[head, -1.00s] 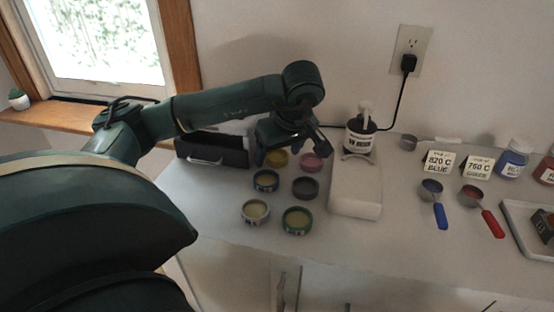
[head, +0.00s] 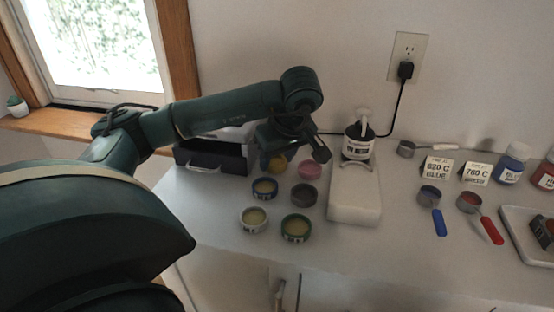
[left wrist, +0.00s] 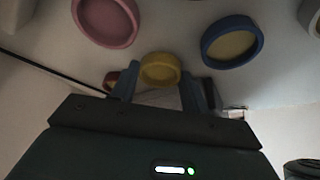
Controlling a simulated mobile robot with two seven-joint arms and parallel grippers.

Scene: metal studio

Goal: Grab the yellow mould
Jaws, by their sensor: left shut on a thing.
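The yellow mould (head: 277,164) is a small round, shallow cup at the back of a group of coloured moulds on the counter. My left gripper (head: 289,156) reaches down over it from behind and is shut on it. In the left wrist view the yellow mould (left wrist: 159,68) sits between the two fingertips (left wrist: 164,82), with its round rim facing the camera. The gripper hides part of the mould in the head view. I cannot tell whether it is clear of the counter. My right gripper is not in view.
The pink mould (head: 309,170) and blue mould (head: 264,188) stand close by, with grey, white and green ones in front. Counter front is clear.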

